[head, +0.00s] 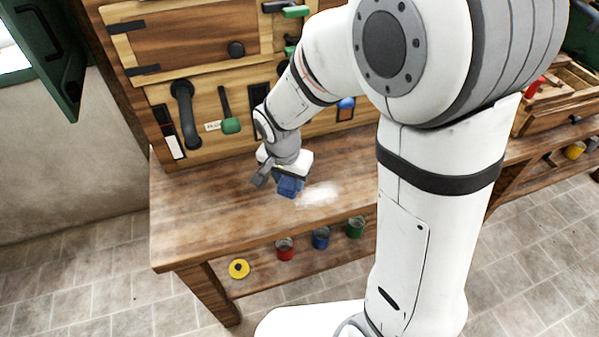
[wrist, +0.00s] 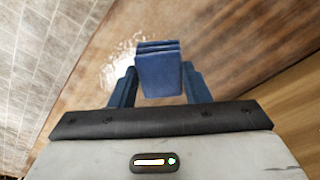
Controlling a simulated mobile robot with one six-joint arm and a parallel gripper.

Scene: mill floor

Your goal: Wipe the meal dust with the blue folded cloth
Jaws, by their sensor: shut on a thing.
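The blue folded cloth (head: 289,187) is in my gripper (head: 278,178), low over the wooden bench. In the wrist view the cloth (wrist: 160,70) sits between the two dark blue fingers of my gripper (wrist: 155,85), with its folded layers at the top edge. The meal dust (head: 318,195) is a pale white patch on the bench top, just right of the cloth in the head view. It also shows in the wrist view (wrist: 124,62), partly hidden behind the cloth. I cannot tell whether the cloth touches the bench.
The wooden bench (head: 190,215) is clear to the left. A panel with handles and a green-knobbed lever (head: 230,124) stands behind it. Red (head: 285,249), blue (head: 320,238) and green (head: 355,227) cups and a yellow ring (head: 239,268) are on the lower shelf.

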